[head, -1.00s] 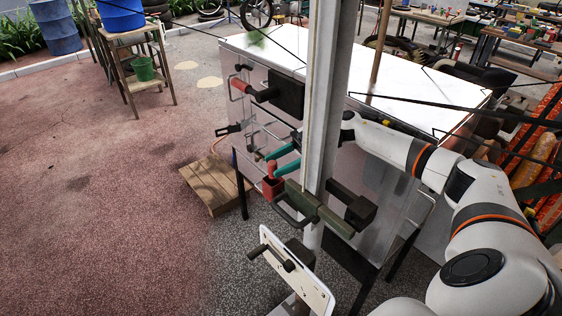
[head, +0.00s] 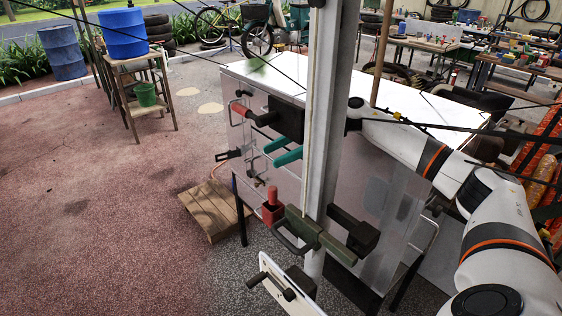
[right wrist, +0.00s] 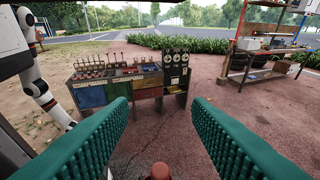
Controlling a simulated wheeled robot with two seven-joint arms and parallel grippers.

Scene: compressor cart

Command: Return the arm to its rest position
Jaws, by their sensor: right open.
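My right arm (head: 480,200) reaches in from the right and passes behind the grey upright post (head: 328,110). My right gripper (head: 284,150) shows its two teal fingers left of the post, apart and empty. They are above a red lever handle (head: 272,196) that stands upright in a red block (head: 272,213) on the front of the cart (head: 390,200). In the right wrist view the ridged teal fingers are wide open, and the reddish tip of the handle (right wrist: 160,171) shows low between them. My left gripper is not in view.
A dark green fitting with a looped handle (head: 302,228) and a black block (head: 352,232) are below the fingers. A wooden pallet (head: 212,208) lies left.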

